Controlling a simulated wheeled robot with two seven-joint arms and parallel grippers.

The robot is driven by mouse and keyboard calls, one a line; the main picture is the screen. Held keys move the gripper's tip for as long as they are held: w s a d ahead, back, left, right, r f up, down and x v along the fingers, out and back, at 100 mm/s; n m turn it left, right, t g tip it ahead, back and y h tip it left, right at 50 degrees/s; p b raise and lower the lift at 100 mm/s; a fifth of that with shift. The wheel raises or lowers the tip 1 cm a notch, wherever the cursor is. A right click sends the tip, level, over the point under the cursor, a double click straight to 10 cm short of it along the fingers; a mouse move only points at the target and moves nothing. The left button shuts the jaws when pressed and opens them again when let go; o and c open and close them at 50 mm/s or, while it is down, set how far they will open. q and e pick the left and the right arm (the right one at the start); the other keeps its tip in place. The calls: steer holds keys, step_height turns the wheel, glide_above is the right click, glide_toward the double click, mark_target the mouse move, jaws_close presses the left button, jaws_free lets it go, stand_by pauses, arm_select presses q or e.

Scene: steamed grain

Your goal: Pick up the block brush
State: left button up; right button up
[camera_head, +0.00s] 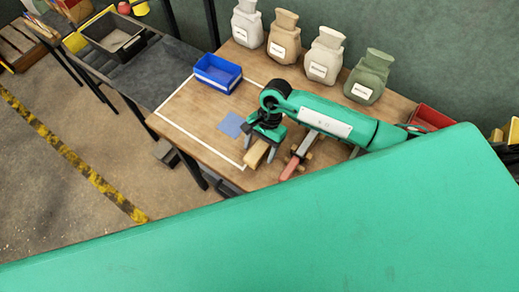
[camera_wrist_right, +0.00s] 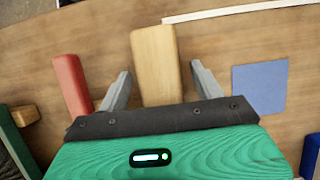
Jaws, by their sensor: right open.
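The block brush (camera_wrist_right: 155,60) appears as a pale tan wooden block lying on the wooden table. It also shows in the head view (camera_head: 255,155), below my right gripper (camera_head: 260,153). In the right wrist view, my right gripper (camera_wrist_right: 160,70) is open, with one finger on each side of the block and a visible gap on both sides. The block's near end is hidden by the gripper body. I cannot tell how far the fingertips are above the table. My left gripper is not in view.
A red-handled tool (camera_head: 289,168) lies close to the right of the block; its handle also shows in the wrist view (camera_wrist_right: 72,85). A blue square (camera_head: 231,124), a blue bin (camera_head: 218,73) and several sacks (camera_head: 324,56) are on the table. A red bin (camera_head: 431,117) stands right.

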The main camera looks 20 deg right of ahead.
mark_target(260, 147)
steer(key=shift+c, duration=0.5)
steer(key=c, duration=1)
steer(key=shift+r+p, duration=0.45)
steer(key=shift+p, duration=0.2)
step_height(260, 147, up, 20)
steer(key=b, duration=0.5)
steer(key=shift+f, duration=0.2)
